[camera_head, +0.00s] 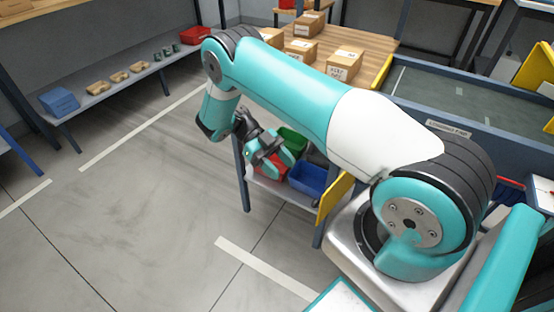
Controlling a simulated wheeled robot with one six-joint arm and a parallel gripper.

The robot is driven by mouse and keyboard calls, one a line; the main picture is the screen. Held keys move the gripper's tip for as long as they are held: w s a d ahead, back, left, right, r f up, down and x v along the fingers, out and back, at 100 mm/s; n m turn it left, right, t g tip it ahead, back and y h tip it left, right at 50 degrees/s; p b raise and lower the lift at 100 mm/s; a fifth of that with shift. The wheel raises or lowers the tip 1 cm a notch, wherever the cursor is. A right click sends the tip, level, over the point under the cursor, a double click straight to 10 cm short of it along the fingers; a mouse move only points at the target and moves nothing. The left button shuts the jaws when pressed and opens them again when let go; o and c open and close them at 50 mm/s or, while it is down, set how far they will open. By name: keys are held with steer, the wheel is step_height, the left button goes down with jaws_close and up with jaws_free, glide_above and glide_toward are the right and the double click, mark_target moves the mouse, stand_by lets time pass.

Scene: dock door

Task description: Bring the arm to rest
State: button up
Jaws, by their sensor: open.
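My arm reaches from the right side of the head view toward the upper left, with its elbow high and its forearm hanging down. My gripper (266,158) is at the arm's end, in front of the shelf under the wooden table. It is open, and I see nothing held in it. Behind it are a red bin (271,166), a green bin (292,140) and a blue bin (312,180). The gripper overlaps the red bin in the picture; I cannot tell whether they touch.
Several cardboard boxes (344,64) stand on the wooden table (377,46). A grey conveyor (440,97) with a yellow panel (334,197) lies to the right. A low shelf (100,100) at the left holds a blue box (59,102) and small items. The floor (130,210) at left is clear.

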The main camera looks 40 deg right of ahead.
steer(key=shift+w+a, duration=0.1)
stand_by(0.4)
steer(key=a+r+n+t+h, duration=0.1)
steer(key=a+r+n+t, duration=0.25)
steer(key=r+n, duration=0.7)
steer(key=a+r+n+t, duration=0.3)
steer(key=r+n+t, duration=0.3)
steer(key=n, duration=0.7)
steer(key=s+a+r+n+t+y+p, duration=0.2)
steer(key=s+a+r+n+t+y, duration=0.35)
steer(key=s+a+r+n, duration=1)
step_height(320, 180, up, 11)
steer(key=d+n+g+y+p, duration=0.1)
steer(key=d+n+p, duration=0.1)
steer(key=p, duration=1.1)
steer(key=shift+d+n+g, duration=0.15)
steer(key=shift+n+g, duration=0.15)
steer(key=shift+n, duration=0.1)
